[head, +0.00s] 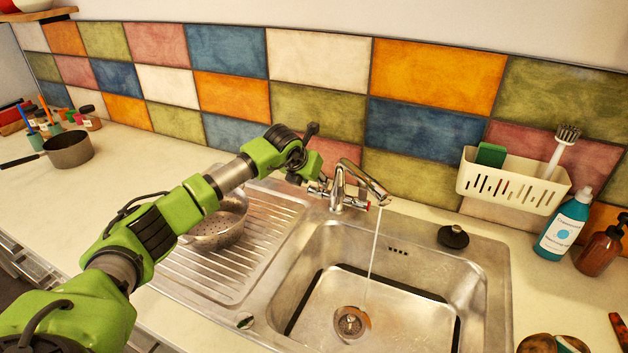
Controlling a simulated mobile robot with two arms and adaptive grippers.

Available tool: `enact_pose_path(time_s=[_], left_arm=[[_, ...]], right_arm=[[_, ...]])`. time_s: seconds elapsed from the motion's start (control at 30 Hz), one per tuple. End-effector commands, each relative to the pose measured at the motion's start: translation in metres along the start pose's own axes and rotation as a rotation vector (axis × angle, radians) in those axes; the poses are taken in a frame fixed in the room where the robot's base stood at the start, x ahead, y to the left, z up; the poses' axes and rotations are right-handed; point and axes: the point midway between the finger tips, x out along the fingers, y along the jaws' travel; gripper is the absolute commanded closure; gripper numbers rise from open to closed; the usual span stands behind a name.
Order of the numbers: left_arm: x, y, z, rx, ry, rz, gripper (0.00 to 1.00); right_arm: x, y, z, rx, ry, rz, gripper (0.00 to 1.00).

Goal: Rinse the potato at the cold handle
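The tap (345,190) stands behind the sink, and a thin stream of water (374,245) falls from its spout into the basin. A red mark (380,204) shows at the right end of the tap body. My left gripper (314,182) is at the tap's left-hand handle, which it mostly hides; its fingers are too small and covered to tell open from shut. Rounded brown items (540,344), possibly potatoes, are cut off by the lower right edge. No potato shows under the water. My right gripper is out of view.
The sink basin (420,262) is empty around its drain (351,322). A colander (218,232) sits on the drainboard (232,268) under my arm. A black plug (453,236), a wall caddy (510,182), a blue bottle (565,228) and a brown bottle (600,246) stand to the right.

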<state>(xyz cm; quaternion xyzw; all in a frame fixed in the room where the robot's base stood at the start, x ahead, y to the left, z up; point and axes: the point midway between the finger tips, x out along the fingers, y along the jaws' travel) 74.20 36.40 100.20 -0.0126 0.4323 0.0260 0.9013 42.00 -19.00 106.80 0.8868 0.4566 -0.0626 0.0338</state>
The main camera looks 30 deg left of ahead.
Motion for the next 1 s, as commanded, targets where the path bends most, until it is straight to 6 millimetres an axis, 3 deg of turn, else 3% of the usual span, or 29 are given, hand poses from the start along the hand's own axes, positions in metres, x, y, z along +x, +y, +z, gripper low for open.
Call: enact_pose_path(time_s=[0.27,0.7,1.0], left_arm=[[-0.013,0.001,0.001,0.0,-0.001,0.0,0.65],[-0.097,0.001,0.0,0.001,-0.001,0.001,0.65],[-0.12,0.0,0.0,-0.001,0.001,0.0,0.65]], right_arm=[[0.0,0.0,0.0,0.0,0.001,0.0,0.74],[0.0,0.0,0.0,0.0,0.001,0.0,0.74],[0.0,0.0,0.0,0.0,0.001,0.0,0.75]])
